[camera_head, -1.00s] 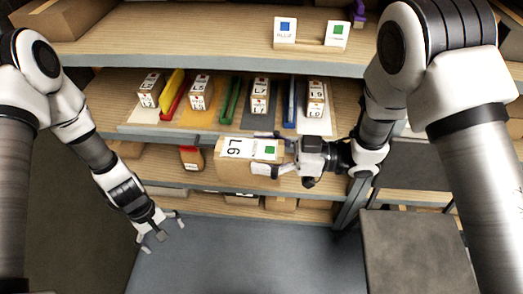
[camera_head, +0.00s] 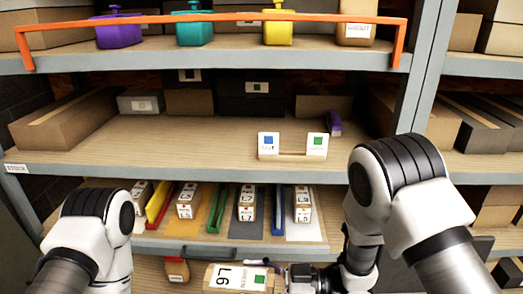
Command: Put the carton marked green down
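The carton (camera_head: 226,278) marked L6 with a green square shows at the bottom middle, its lower part cut off by the frame. My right gripper (camera_head: 272,278) is at its right end, with a finger along its upper edge, and holds it in front of the lower shelves. My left arm is at lower left and its gripper is out of view. A white card with a green square (camera_head: 317,146) and one with a blue square (camera_head: 268,146) stand on a small wooden base on the middle shelf.
The middle shelf (camera_head: 190,140) is bare left of the cards. Below it, a pull-out board (camera_head: 309,232) holds several small labelled boxes between coloured dividers. Purple, teal and yellow containers stand behind an orange rail (camera_head: 215,18). A grey post (camera_head: 425,65) is at right.

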